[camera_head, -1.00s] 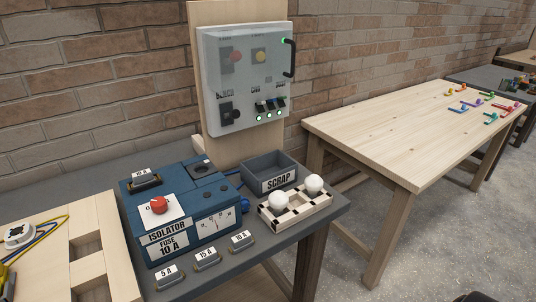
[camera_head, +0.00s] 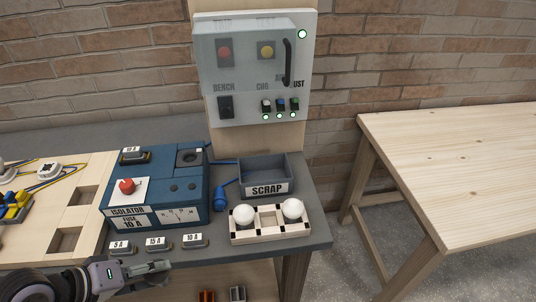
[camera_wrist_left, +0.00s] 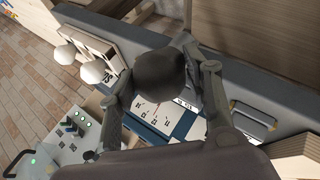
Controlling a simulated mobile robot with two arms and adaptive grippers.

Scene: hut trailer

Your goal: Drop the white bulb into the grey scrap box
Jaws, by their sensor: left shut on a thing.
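Two white bulbs, a left one (camera_head: 244,215) and a right one (camera_head: 292,208), stand in a pale holder (camera_head: 270,238) with an open middle slot. They also show at the left of the left wrist view (camera_wrist_left: 92,72). The grey scrap box (camera_head: 268,188), labelled SCRAP, stands just behind the holder and looks empty. My left gripper (camera_head: 155,268) is low at the bench's front edge, left of the holder. It is shut on a dark grey rounded thing (camera_wrist_left: 160,72), seen between its fingers in the left wrist view. My right gripper is not in view.
A blue isolator box (camera_head: 160,190) stands left of the scrap box, with several labelled fuses (camera_head: 155,244) in front. A switch panel (camera_head: 255,70) rises behind. A pale wooden board (camera_head: 95,175) lies left; a wooden table (camera_head: 460,170) stands right, past a gap.

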